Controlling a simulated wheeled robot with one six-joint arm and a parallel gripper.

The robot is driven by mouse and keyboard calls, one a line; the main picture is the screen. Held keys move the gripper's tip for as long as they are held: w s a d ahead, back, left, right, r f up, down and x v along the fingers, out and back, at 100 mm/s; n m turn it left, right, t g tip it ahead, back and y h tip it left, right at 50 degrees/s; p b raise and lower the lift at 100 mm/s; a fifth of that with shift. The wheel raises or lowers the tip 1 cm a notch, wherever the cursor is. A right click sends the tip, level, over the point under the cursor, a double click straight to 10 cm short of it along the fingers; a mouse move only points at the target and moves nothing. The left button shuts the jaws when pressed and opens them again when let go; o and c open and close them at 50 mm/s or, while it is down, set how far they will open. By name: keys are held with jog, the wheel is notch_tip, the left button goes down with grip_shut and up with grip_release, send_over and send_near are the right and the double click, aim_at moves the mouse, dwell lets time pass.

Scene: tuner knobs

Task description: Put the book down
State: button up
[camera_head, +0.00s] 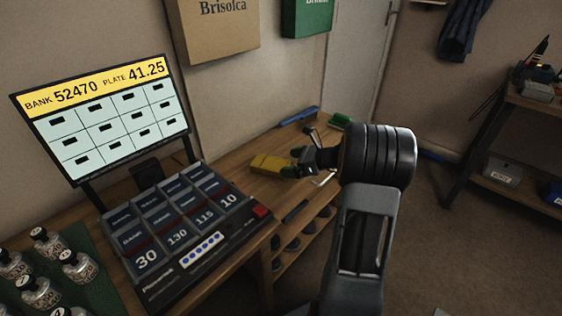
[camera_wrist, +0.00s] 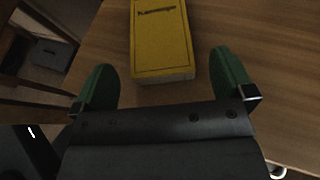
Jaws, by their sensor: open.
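The yellow book (camera_wrist: 161,40) lies flat on the wooden table (camera_wrist: 270,60) in the wrist view, with dark lettering on its cover. It also shows in the head view (camera_head: 271,164), on the wooden surface left of my gripper. My gripper (camera_wrist: 168,88) is open, its two green fingertips apart. The book's near end lies just beyond and between the fingertips, and I see no finger touching it. In the head view my gripper (camera_head: 302,166) is partly hidden by dark wrist parts, close to the book's right end.
A keypad console (camera_head: 185,230) and a tilted screen (camera_head: 105,118) stand at the left. Glass jars (camera_head: 75,265) sit on a green mat in the lower left corner. A blue item (camera_head: 298,116) and a green item (camera_head: 340,121) lie behind the book. A shelf (camera_head: 520,180) stands at the right.

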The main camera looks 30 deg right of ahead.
jog(key=p+v, duration=0.1)
jog(key=v, duration=0.5)
jog(key=shift+s+d+r, duration=0.15)
jog(key=shift+s+d, duration=0.1)
